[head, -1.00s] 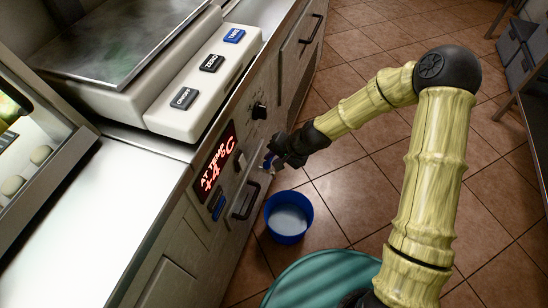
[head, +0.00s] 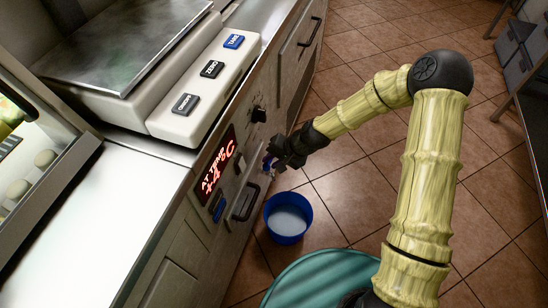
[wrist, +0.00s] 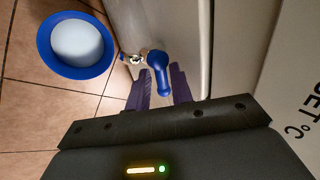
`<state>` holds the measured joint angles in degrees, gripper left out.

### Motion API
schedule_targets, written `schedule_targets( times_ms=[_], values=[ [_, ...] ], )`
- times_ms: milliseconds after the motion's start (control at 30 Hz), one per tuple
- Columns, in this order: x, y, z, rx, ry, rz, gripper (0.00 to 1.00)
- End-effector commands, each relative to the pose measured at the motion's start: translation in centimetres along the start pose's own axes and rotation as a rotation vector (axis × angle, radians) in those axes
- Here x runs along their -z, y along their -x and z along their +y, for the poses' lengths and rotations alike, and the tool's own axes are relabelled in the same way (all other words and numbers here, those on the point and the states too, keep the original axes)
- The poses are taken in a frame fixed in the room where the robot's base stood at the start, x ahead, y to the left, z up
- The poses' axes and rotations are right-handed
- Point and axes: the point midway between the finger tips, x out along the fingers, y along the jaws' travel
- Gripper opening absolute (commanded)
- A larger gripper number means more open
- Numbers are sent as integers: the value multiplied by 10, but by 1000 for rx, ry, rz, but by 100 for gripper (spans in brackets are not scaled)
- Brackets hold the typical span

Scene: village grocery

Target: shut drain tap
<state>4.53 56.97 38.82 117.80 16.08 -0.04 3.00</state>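The drain tap (wrist: 135,58) is a small metal spout low on the cabinet front, with a blue lever handle (wrist: 159,72). In the wrist view the lever points down the picture, its end between my two fingers. My gripper (wrist: 160,84) is open around the lever's end, with a gap showing on the finger sides; I cannot tell if either finger touches it. In the head view my gripper (head: 272,160) is at the cabinet front and hides most of the tap, with a bit of blue showing.
A blue bucket (head: 270,226) holding pale liquid stands on the tiled floor below the tap; it also shows in the wrist view (wrist: 45,50). The cabinet has a dark handle (head: 244,202), a knob (head: 258,114) and a red display (head: 214,172). Floor to the right is open.

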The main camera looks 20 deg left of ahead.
Motion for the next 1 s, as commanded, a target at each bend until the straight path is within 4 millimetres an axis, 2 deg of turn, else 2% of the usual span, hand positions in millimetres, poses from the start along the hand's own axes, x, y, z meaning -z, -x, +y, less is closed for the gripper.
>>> schedule_targets(
  times_ms=[33,67,300,467,667,1000],
  values=[
    [-5,-3,1,-1,0,-12,34],
    [-4,-3,1,-1,0,-11,36],
    [0,-1,0,0,-2,0,36],
    [1,8,-1,1,-2,3,36],
    [2,39,-2,0,-4,6,36],
    [1,107,-2,0,-3,4,36]
  ],
)
